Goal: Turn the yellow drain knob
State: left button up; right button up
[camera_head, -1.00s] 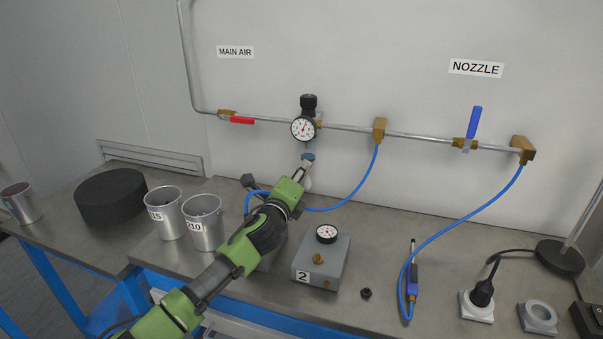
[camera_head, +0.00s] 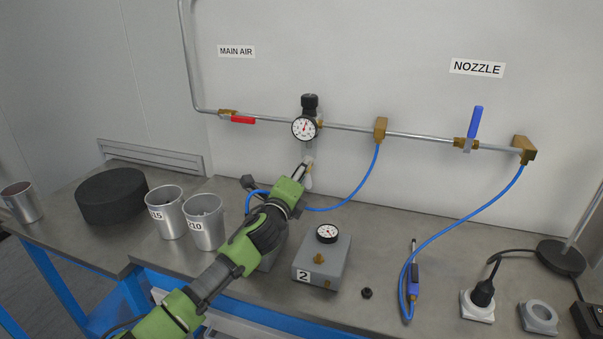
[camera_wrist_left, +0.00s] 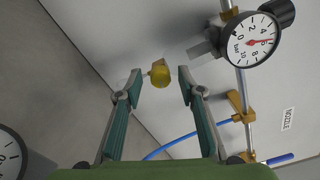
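The yellow drain knob (camera_wrist_left: 160,75) shows in the left wrist view, between and slightly beyond my open fingertips. I see a gap on each side of it. In the head view my left gripper (camera_head: 304,172) is below the regulator and its round gauge (camera_head: 304,128), close to the wall. The knob is not visible there, and my fingers show only in part. The gauge also shows at the upper right of the left wrist view (camera_wrist_left: 250,40). My right gripper is in neither view.
Grey box 2 (camera_head: 323,262), with a small gauge on top, stands right of my arm. Metal cups (camera_head: 204,220) and a black round block (camera_head: 111,195) stand left. A blue hose (camera_head: 352,190) loops right of the gripper. Some bench right of box 2 is clear.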

pick_arm(q)
jog(key=v, duration=1.2)
